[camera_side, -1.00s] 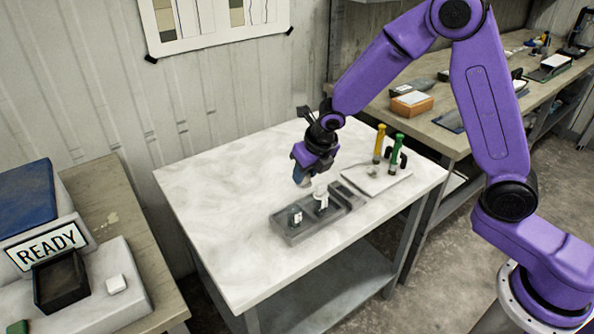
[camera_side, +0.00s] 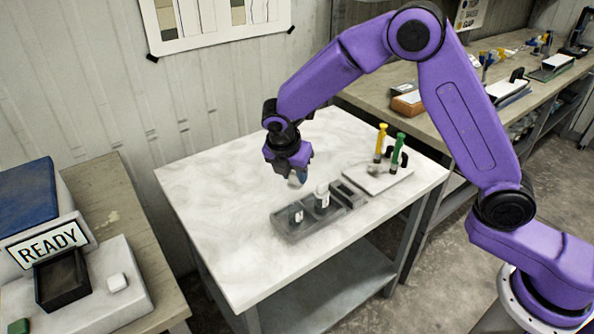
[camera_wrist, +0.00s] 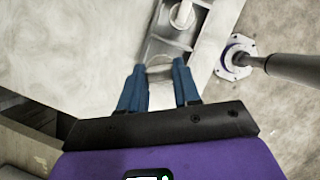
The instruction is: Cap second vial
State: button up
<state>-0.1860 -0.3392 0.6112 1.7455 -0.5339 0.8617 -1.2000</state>
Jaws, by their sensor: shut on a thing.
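My gripper (camera_side: 297,180) is above the white table, up and to the left of the grey rack (camera_side: 291,236) in the side view. Its blue fingers (camera_wrist: 159,76) are shut on a small pale cap-like piece (camera_wrist: 159,69), too small and blurred to identify surely. A vial with a white upper part (camera_side: 322,194) stands upright in the rack; a pale vial (camera_wrist: 182,14) also shows in the rack in the wrist view. A shorter, dark vial with a white label (camera_side: 297,215) stands in the rack to its left. The gripper is apart from both vials.
A white board (camera_side: 376,181) with a yellow tube (camera_side: 380,143) and a green tube (camera_side: 397,153) lies right of the rack. A station with a READY sign (camera_side: 48,244) and a black bin (camera_side: 62,280) stands at left. The table's left part is clear.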

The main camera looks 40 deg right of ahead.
aim_at(293, 188)
jog(key=shift+f, duration=3.1)
jog(key=shift+f, duration=0.2)
jog(key=o, duration=1.6)
jog(key=shift+c, duration=0.2)
jog(key=shift+r, duration=0.15)
jog(key=shift+r, duration=3.4)
